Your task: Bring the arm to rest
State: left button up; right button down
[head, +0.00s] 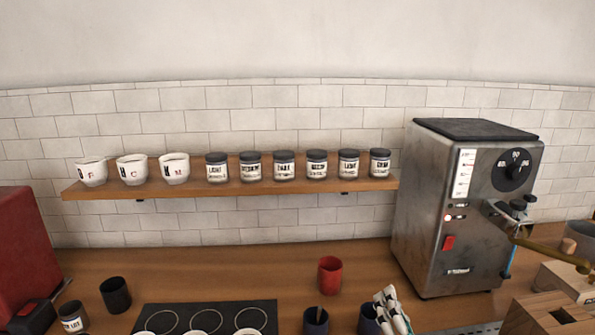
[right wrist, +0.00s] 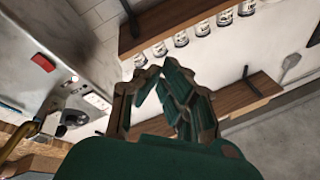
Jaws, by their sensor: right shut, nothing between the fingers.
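My right gripper (right wrist: 160,72) shows in the right wrist view, with a green body and brown-and-green fingers. Its fingertips are together and nothing is held between them. It points up toward the wall shelf (right wrist: 122,40), apart from it as far as I can see. My left gripper is not in view.
A steel roaster (head: 440,220) with a lever stands at the right. The shelf (head: 110,190) bears white cups (head: 132,171) and several lidded jars (head: 284,167). The counter holds a red cup (head: 330,275), a black cup (head: 115,294) and a dark mat (head: 265,308).

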jog(key=s+a+f+n+g+y, duration=0.25)
jog(key=s+f+n+g, duration=0.2)
jog(key=f, duration=0.25)
jog(key=s+a+f+n+g+y, duration=0.1)
jog(key=s+a+f+n+g, duration=0.3)
jog(key=s+f+g, duration=0.15)
jog(key=s+d+f+g+h, duration=0.4)
jog(key=s+d+f, duration=0.15)
jog(key=s, duration=0.35)
jog(key=s+d+f+g+h, duration=0.35)
jog(key=s+f, duration=0.25)
jog(key=s, duration=0.4)
notch_tip(320, 180, down, 27)
jog(key=s+g, duration=0.1)
jog(key=s, duration=0.1)
jog(key=s+d+f+g, duration=0.1)
jog(key=s+d+f, duration=0.2)
jog(key=s+f, duration=1.2)
jog(key=shift+s+f, duration=0.15)
jog(key=shift+s, duration=0.25)
